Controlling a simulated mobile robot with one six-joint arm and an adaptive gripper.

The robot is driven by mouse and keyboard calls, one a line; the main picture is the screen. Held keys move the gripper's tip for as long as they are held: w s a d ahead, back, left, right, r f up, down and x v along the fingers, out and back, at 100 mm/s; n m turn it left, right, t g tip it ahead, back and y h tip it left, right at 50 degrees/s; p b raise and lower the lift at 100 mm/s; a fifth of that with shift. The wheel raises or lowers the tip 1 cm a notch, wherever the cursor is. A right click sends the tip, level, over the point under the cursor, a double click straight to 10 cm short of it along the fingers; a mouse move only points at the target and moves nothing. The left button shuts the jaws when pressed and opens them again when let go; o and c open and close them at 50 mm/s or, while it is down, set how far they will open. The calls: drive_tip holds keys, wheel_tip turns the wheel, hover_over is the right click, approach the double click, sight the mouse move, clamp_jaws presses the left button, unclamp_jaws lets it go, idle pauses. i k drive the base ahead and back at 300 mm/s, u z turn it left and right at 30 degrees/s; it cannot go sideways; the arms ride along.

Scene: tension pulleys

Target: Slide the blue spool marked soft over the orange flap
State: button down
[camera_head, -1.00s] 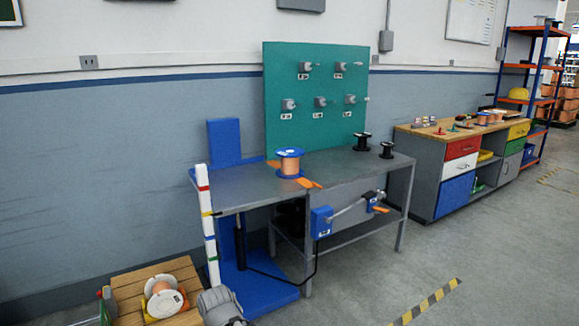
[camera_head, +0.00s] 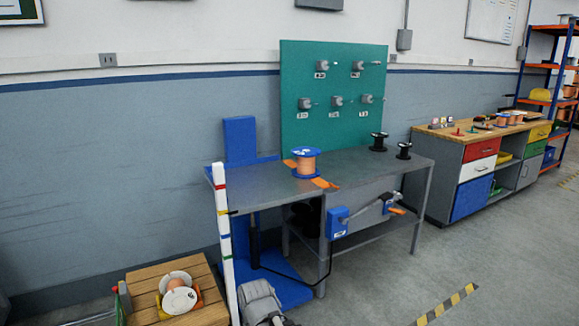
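A spool with blue flanges and copper-coloured winding (camera_head: 305,164) stands upright on the grey metal table. Its marking is too small to read. Another orange piece (camera_head: 397,211) sticks out of the blue bracket at the table's front right. I cannot tell which is the flap. A grey rounded part at the bottom edge looks like my arm. My gripper's fingers do not show, and nothing touches the spool.
Two black spools (camera_head: 378,142) stand at the back right of the metal table (camera_head: 262,187). A teal board (camera_head: 335,75) with several pegs rises behind. A striped post (camera_head: 224,240) stands at the left. Floor at right is open.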

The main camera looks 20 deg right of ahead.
sight(306, 168)
drive_tip(key=z, duration=0.1)
drive_tip(key=i, duration=1)
drive_tip(key=u, duration=0.1)
